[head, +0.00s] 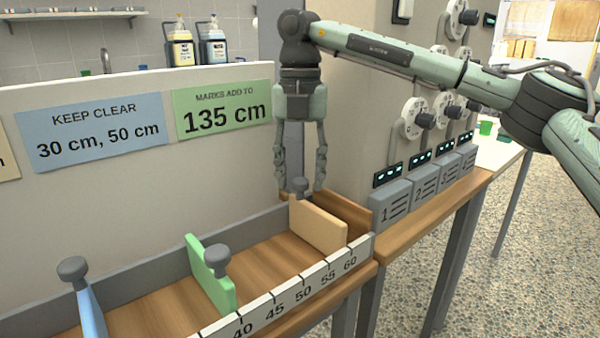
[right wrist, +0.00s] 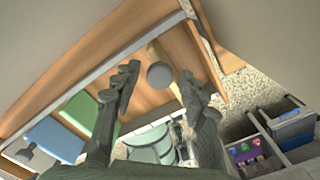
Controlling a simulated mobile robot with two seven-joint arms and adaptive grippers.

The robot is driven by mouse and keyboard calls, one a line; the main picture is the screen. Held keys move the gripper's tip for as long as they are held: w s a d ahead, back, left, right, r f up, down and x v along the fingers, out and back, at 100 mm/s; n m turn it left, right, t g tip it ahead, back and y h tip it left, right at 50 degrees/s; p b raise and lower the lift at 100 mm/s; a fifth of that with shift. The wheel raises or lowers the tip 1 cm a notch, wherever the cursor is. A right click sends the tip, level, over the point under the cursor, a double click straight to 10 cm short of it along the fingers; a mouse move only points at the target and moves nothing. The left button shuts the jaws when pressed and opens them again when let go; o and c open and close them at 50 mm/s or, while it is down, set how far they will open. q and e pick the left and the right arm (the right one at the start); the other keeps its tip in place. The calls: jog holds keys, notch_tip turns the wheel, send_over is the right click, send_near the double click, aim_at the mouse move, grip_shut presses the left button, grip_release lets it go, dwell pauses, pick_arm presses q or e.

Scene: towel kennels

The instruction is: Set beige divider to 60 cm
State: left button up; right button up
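The beige divider (head: 318,228) stands upright across the slotted wooden tray, at its right part. Its near end is close to the 60 mark on the white scale (head: 303,291); I cannot read the exact mark. My right gripper (head: 300,189) points down over it, open, with one finger on each side of the divider's grey knob (head: 299,186). In the right wrist view the knob (right wrist: 160,74) lies between the open fingers (right wrist: 159,71) with gaps on both sides. My left gripper is out of view.
A green divider (head: 210,275) stands left of the beige one, and a blue divider (head: 90,310) farther left. Wall signs read "MARKS ADD TO 135 cm" (head: 221,108) and "KEEP CLEAR 30 cm, 50 cm" (head: 93,132). Numbered grey boxes (head: 391,206) with dials stand at the right.

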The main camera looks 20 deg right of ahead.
jog(key=shift+r, duration=0.15)
notch_tip(320, 180, up, 12)
dwell(0.6)
jog(key=shift+f, duration=0.2)
